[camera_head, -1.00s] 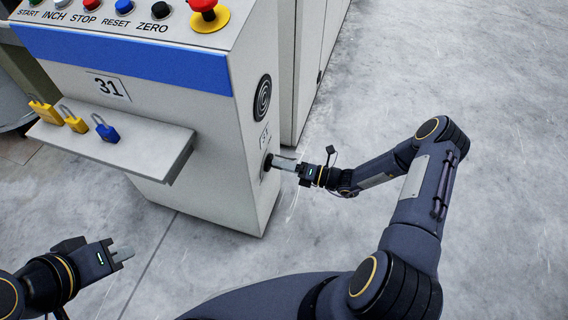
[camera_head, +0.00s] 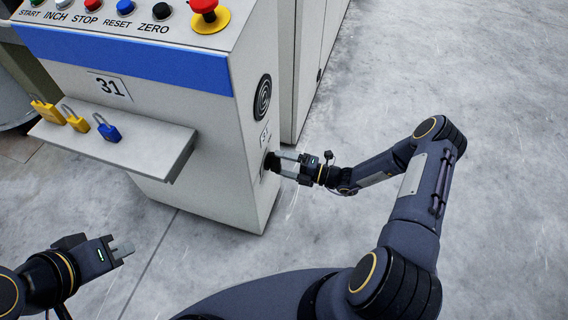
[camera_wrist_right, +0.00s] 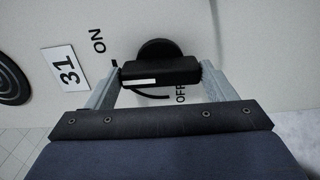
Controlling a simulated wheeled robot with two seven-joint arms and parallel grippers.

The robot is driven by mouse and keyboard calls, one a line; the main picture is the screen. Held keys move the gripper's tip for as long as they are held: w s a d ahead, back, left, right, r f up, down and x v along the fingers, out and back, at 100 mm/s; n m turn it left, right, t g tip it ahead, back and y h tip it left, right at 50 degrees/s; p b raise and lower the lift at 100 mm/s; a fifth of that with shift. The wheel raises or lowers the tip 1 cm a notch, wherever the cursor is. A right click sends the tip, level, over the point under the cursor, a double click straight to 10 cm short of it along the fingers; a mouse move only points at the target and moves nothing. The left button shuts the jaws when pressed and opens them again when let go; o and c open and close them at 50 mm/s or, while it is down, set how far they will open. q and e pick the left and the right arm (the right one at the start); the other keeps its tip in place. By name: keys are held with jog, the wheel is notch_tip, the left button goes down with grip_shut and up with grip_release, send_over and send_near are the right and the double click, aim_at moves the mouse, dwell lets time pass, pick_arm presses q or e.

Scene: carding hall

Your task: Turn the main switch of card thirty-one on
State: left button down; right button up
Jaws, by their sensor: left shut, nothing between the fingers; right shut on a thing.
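The card cabinet (camera_head: 215,185) bears the number 31 on its front. Its black main switch (camera_head: 271,162) sits low on the right side panel. In the right wrist view the switch handle (camera_wrist_right: 178,71) lies across the picture. The white line on it points left, close to the tick by the ON label (camera_wrist_right: 97,41); the OFF label (camera_wrist_right: 181,93) is below the handle. My right gripper (camera_head: 277,164) is shut on the handle, one finger at each end. My left gripper (camera_head: 124,250) is shut and empty, well in front of the cabinet.
A shelf (camera_head: 155,145) with padlocks (camera_head: 75,119) juts from the cabinet front. A red emergency stop (camera_head: 204,8) and several buttons are on the top panel. A round vent (camera_head: 262,98) is above the switch. The floor to the right is clear.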

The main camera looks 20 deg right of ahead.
dwell(0.3)
jog(key=o, duration=1)
jog(key=p+v, duration=0.1)
jog(key=v, duration=0.7)
